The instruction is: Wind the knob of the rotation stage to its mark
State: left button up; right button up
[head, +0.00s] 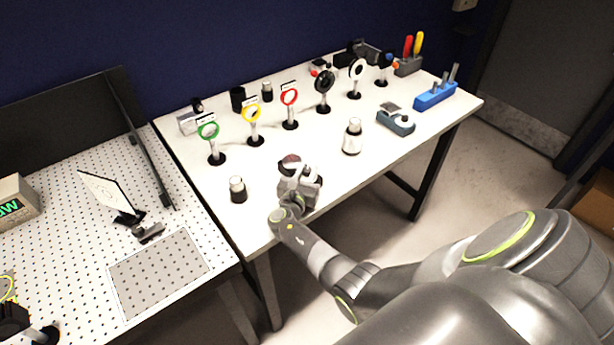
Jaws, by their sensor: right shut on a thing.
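My right gripper (296,174) is over the near edge of the white table, its arm reaching in from the lower right. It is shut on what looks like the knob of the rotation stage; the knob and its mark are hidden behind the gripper. A small dark round part (290,160), probably the rotation stage, shows just beyond the gripper. The rest of it is covered. My left gripper is not in view.
On the white table (205,177), a dark bottle with a pale cap (237,190) stands left of the gripper and a white bottle (352,137) to the right. A perforated board (80,260) lies left.

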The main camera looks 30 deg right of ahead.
jog(key=shift+m+g+h+b, duration=0.8)
jog(key=shift+m+g+b, duration=0.2)
jog(key=shift+g, duration=0.3)
jog(key=o, duration=0.9)
